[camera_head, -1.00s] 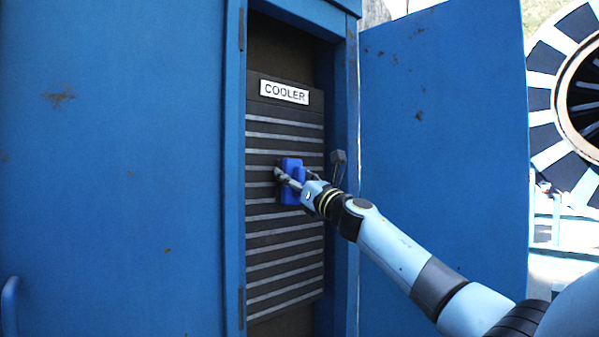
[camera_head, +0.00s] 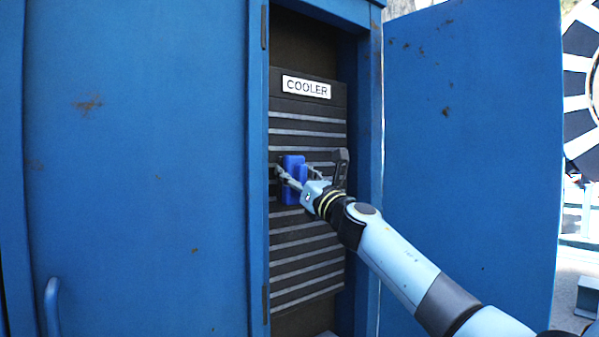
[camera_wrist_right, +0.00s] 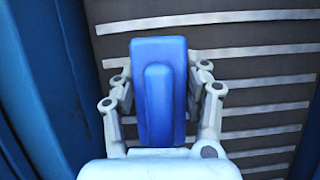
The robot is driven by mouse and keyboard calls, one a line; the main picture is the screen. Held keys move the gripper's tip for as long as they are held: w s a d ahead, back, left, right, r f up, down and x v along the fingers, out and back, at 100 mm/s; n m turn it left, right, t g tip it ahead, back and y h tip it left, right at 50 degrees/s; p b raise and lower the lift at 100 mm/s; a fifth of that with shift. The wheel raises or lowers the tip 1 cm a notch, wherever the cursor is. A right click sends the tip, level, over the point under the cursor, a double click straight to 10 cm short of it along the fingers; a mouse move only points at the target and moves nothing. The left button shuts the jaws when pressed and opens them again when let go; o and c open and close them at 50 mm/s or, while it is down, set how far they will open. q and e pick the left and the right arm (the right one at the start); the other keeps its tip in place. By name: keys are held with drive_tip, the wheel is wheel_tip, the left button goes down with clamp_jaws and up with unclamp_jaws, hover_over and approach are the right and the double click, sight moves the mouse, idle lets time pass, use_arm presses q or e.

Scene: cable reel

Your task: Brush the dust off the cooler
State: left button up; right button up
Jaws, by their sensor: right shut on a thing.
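The cooler (camera_head: 310,250) is a dark panel with light horizontal slats and a white "COOLER" label, set inside a blue cabinet. It also fills the background of the right wrist view (camera_wrist_right: 260,110). My right gripper (camera_head: 296,178) is shut on a blue brush (camera_head: 292,165), a block with a raised grip. The brush is in front of the slats, left of the cooler's middle. In the right wrist view the brush (camera_wrist_right: 160,90) stands upright between both fingers. Its far side is hidden, so I cannot tell whether it touches the slats. I cannot make out dust. My left gripper is not in view.
The cabinet's right door (camera_head: 470,150) stands open. The closed left door (camera_head: 140,170) has a handle (camera_head: 52,305) low on the left. The opening's frame (camera_head: 257,170) is close to the brush's left. A dark bracket (camera_head: 340,168) sits right of the gripper. A large reel (camera_head: 580,90) stands outside.

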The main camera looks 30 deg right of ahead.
drive_tip(key=shift+s+a+r+p, duration=0.15)
drive_tip(key=shift+a+p, duration=0.15)
drive_tip(key=shift+a, duration=0.8)
drive_tip(key=s, duration=0.1)
drive_tip(key=s+p, duration=0.1)
drive_tip(key=s, duration=0.2)
drive_tip(key=shift+s+d+p, duration=0.25)
drive_tip(key=shift+p, duration=0.15)
drive_tip(key=shift+s+d, duration=0.1)
drive_tip(key=shift+s, duration=0.55)
drive_tip(key=shift+s, duration=0.1)
drive_tip(key=shift+s+d, duration=0.15)
drive_tip(key=shift+s, duration=0.55)
drive_tip(key=shift+s+d, duration=0.1)
drive_tip(key=shift+s, duration=0.6)
